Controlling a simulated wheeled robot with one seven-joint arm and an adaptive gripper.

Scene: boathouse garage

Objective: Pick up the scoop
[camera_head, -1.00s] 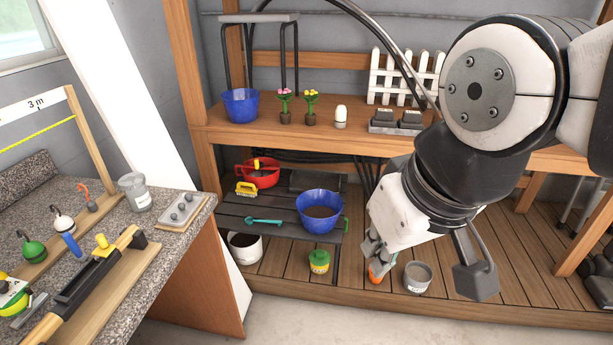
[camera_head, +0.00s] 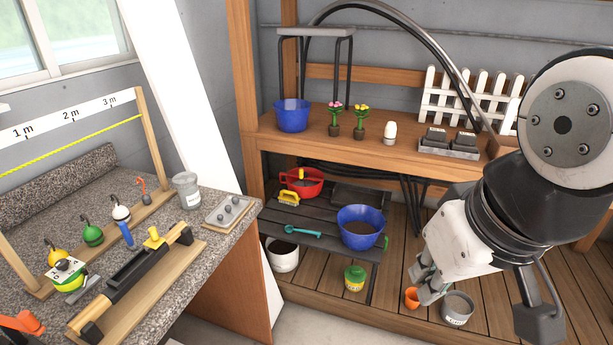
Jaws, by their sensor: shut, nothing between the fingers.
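The scoop appears to be the small teal tool (camera_head: 302,231), lying flat on the dark slatted shelf (camera_head: 285,214) under the wooden bench. Its wider round end points left and its thin handle points right. My gripper (camera_head: 426,291) is to the right of the scoop and lower in the picture, pointing down near the wooden floor deck. Its fingers look closed with nothing held between them. They are apart from the scoop and partly overlap the view of a small orange pot (camera_head: 411,298).
A blue bowl of soil (camera_head: 361,227) stands right of the scoop. A red bowl (camera_head: 301,183) and yellow brush (camera_head: 288,198) lie behind it. A white pot (camera_head: 283,255), green-lidded jar (camera_head: 354,278) and grey can (camera_head: 457,308) stand lower. A granite counter (camera_head: 215,213) juts in at left.

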